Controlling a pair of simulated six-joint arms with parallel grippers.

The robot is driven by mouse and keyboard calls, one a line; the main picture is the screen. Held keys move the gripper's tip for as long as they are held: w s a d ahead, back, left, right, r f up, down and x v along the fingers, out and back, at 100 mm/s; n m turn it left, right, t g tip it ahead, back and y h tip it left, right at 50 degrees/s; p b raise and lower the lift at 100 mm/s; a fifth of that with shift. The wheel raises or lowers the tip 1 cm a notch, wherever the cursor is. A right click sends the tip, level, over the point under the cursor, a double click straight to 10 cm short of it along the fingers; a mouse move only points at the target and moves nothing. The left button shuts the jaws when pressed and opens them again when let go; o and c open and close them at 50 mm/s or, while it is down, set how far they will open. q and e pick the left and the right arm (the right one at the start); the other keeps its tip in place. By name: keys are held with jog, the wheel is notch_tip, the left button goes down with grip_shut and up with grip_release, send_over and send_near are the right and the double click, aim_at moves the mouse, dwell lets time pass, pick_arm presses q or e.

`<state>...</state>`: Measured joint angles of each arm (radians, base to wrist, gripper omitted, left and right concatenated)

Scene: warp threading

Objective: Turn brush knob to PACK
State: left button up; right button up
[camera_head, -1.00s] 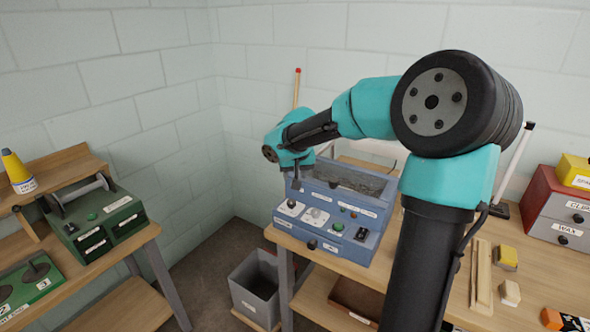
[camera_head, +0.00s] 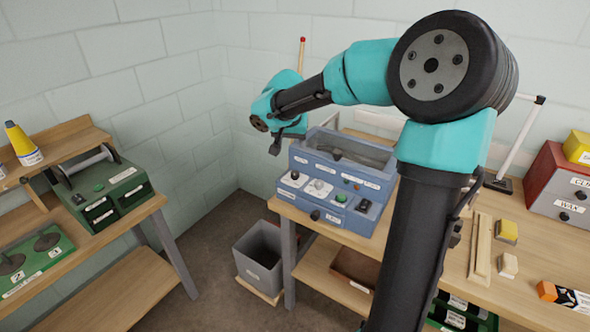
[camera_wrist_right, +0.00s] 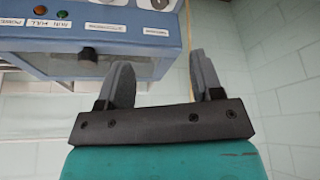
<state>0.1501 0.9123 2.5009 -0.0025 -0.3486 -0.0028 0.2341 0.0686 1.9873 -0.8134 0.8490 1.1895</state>
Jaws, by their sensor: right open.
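The blue machine (camera_head: 376,184) stands on the right-hand bench. Its sloped top carries small white dial plates with knobs, one at the left (camera_head: 294,175) and one beside it (camera_head: 318,188). Their lettering is too small to read, so I cannot tell which is the brush knob or where it points. My right gripper (camera_head: 276,146) is just left of the machine's upper left corner, apart from the knobs. My left gripper is out of view.
A grey bin (camera_head: 262,254) stands on the floor beside the bench. A green unit with a roller (camera_head: 100,190) sits on the left bench. A red and grey drawer box (camera_head: 560,185) is at the right. A red-tipped stick (camera_head: 302,52) rises behind my right arm.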

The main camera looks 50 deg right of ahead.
aim_at(295, 173)
jog(key=shift+w+a+m, duration=0.2)
jog(key=shift+m, duration=0.3)
jog(key=x, duration=1.7)
jog(key=shift+s+d+f, duration=0.1)
jog(key=shift+d, duration=0.25)
jog(key=c, duration=0.9)
